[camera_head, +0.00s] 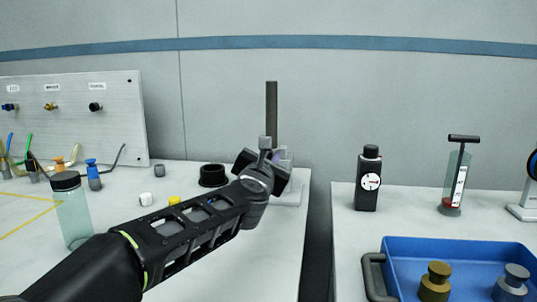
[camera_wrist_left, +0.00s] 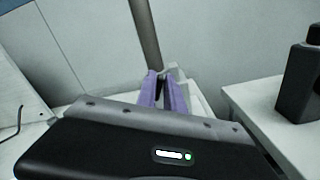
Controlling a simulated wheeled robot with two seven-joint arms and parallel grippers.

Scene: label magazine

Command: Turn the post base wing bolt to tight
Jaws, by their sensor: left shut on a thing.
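The post (camera_head: 271,108) is a dark grey upright rod near the right edge of the left table. It also shows in the wrist view (camera_wrist_left: 146,40). Its pale base (camera_head: 291,196) is mostly behind my left gripper. My left gripper (camera_head: 281,156) reaches in front of the post from the left. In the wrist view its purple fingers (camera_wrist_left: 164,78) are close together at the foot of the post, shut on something. That is probably the wing bolt, but the bolt itself is hidden by the fingers. I cannot tell its angle. My right gripper is not in view.
A black ring (camera_head: 212,176) and a clear bottle with a black lid (camera_head: 73,212) stand on the left table.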

